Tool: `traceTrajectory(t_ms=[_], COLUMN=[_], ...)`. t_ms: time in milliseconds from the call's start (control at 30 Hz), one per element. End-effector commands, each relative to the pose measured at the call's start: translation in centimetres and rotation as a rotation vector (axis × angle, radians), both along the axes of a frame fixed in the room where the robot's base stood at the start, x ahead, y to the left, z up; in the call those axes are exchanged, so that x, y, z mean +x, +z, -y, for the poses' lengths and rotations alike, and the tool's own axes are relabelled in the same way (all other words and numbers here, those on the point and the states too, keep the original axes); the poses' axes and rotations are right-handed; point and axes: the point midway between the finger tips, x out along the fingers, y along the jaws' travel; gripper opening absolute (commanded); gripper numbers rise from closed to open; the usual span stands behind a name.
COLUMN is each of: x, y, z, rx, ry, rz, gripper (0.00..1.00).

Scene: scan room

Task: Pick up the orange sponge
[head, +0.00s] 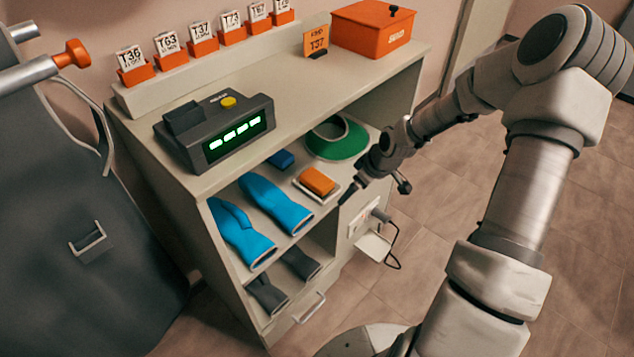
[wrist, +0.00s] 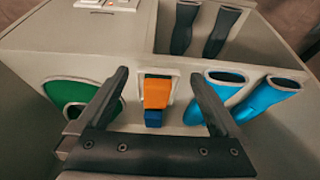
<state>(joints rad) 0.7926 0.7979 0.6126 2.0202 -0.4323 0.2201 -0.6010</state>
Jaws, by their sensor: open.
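The orange sponge (head: 318,181) lies on a small pale tray (head: 305,191) on the upper shelf of the cabinet, near its front edge. The orange sponge also shows in the wrist view (wrist: 157,93), between my two fingers and beyond their tips. My gripper (head: 372,190) is at the right of the sponge in the head view, at the shelf opening. My gripper (wrist: 158,75) is open and empty in the wrist view. The fingers do not appear to touch the sponge.
Blue gloves (head: 275,203) lie left of the sponge. A blue block (head: 281,160) and a green ring-shaped item (head: 336,139) lie behind it. The cabinet top (head: 290,95) overhangs the shelf. Grey gloves (head: 300,264) lie on the lower shelf.

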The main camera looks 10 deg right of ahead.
Motion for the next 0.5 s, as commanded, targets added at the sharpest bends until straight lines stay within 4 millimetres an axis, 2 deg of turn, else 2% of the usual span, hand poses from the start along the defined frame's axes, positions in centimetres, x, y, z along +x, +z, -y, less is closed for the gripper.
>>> traceTrajectory(t_ms=[100, 300, 500], x=[2.3, 5.5, 7.0], y=[-0.3, -0.3, -0.1], z=[-1.8, -4.1, -5.1], rx=[-0.001, -0.001, -0.001], ry=[0.004, 0.003, 0.0], rz=[0.002, -0.001, -0.003], gripper=[1.0, 1.0, 1.0])
